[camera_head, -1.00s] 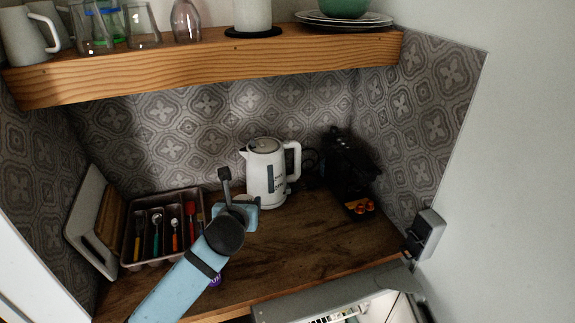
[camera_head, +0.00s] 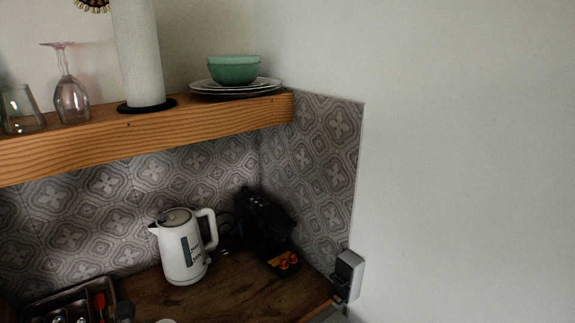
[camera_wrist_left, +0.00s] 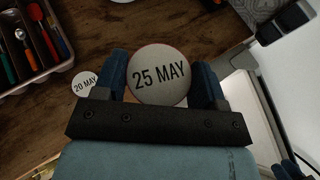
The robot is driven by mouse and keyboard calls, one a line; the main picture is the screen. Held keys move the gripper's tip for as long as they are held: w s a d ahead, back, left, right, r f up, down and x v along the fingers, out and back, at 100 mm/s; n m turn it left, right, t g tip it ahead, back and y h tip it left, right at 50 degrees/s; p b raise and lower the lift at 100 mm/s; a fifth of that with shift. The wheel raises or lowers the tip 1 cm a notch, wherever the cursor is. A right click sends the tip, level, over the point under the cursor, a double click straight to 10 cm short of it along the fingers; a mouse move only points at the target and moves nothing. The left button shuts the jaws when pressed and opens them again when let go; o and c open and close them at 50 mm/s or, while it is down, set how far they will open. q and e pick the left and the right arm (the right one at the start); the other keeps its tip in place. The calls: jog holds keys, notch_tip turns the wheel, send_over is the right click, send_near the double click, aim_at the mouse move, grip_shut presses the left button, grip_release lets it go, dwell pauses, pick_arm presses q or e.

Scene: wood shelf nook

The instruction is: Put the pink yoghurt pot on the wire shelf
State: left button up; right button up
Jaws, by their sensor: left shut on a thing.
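In the left wrist view my left gripper (camera_wrist_left: 168,85) is shut on a round pot with a pale lid (camera_wrist_left: 158,76) marked "25 MAY". A thin reddish-pink edge shows around the lid; the pot's sides are hidden below it. A second, smaller-looking pale lid (camera_wrist_left: 87,83) marked "20 MAY" lies to the left of the gripper, outside the jaws. I cannot make out the wire shelf in either current view. Neither gripper shows in the head view.
The wooden counter (camera_head: 225,295) bears a white kettle (camera_head: 180,250), a black machine (camera_head: 265,225) and a cutlery tray (camera_head: 65,302). A wood shelf (camera_head: 150,137) above holds glasses, a paper roll and a green bowl (camera_head: 234,70). A white panel (camera_wrist_left: 246,101) stands right of the gripper.

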pick_arm(q)
jog(key=shift+f, duration=0.1)
jog(key=shift+a, duration=0.1)
dwell(0.3)
jog(key=shift+w, duration=0.15)
jog(key=w+a+r+n+g+y+b, duration=0.1)
jog(key=w+a+y+b, duration=0.1)
jog(key=w, duration=0.5)
jog(key=w+a+r+n+y+b, duration=0.1)
jog(key=w+a+n+b, duration=0.1)
jog(key=w, duration=0.5)
jog(key=f, duration=1.9)
jog(key=shift+w+a, duration=0.1)
jog(key=shift+w, duration=0.15)
jog(key=shift+f, duration=0.45)
